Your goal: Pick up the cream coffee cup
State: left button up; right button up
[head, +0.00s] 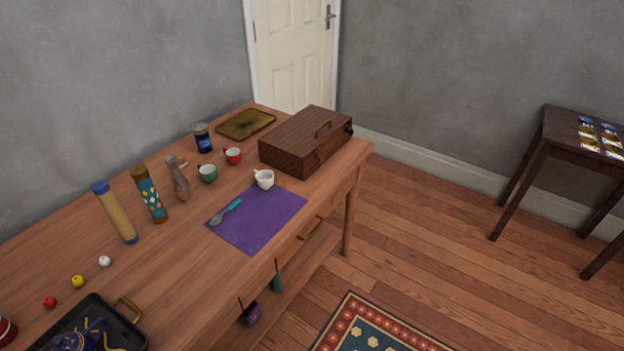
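The cream coffee cup (264,180) stands upright at the back edge of a purple mat (258,222) on the wooden table (172,262). It is small and rounded, with its opening facing up. A spoon with a teal handle (226,211) lies on the mat's left part, apart from the cup. Neither of my grippers shows in the head view.
A brown wooden case (305,141) stands close behind the cup. A green cup (208,173), a red cup (233,155) and a glass bottle (179,180) stand to its left. The table's front edge is right of the mat.

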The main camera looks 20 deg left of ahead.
aim_at(264, 178)
jog(key=z, duration=0.1)
jog(key=i, duration=0.75)
jog(key=u, duration=2.35)
